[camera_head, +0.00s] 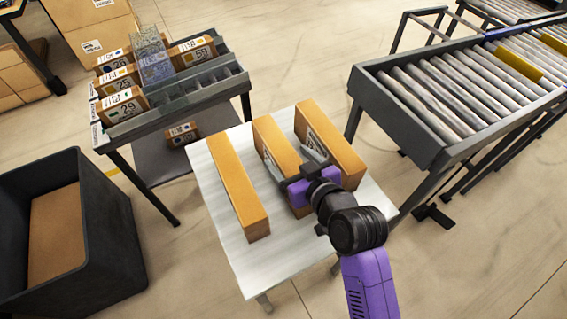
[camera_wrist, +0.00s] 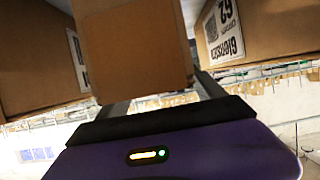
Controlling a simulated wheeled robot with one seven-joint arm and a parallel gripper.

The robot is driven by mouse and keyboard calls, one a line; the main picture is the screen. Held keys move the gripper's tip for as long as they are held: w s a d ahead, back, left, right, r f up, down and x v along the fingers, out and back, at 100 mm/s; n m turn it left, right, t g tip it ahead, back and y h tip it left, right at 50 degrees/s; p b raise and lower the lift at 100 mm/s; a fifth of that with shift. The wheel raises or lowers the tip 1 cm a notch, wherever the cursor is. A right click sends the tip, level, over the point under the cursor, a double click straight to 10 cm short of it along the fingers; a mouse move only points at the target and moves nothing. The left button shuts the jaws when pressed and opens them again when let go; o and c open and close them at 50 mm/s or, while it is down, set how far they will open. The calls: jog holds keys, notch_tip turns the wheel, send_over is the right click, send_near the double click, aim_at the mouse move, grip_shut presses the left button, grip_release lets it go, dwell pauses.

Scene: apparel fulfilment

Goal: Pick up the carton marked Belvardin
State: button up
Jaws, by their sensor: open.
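Three brown cartons stand side by side on a small white table (camera_head: 229,258): a left carton (camera_head: 236,185), a middle carton (camera_head: 272,136) and a right carton (camera_head: 325,135). My gripper (camera_head: 287,152) is open at the middle carton, its fingers one on each side of it. In the wrist view the middle carton (camera_wrist: 135,45) fills the space ahead of my gripper (camera_wrist: 160,100); contact cannot be told. The right carton (camera_wrist: 252,75) shows a white label there, hard to read. The left carton (camera_wrist: 35,65) shows only a label edge. I cannot read Belvardin on any carton.
A grey rack (camera_head: 180,107) with small numbered boxes stands at the back left. A black bin (camera_head: 115,215) with a brown carton inside is at the left. A roller conveyor (camera_head: 407,112) stands at the right, close to the table.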

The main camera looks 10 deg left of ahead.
grip_shut()
jog(key=shift+r, duration=0.2)
dwell(0.3)
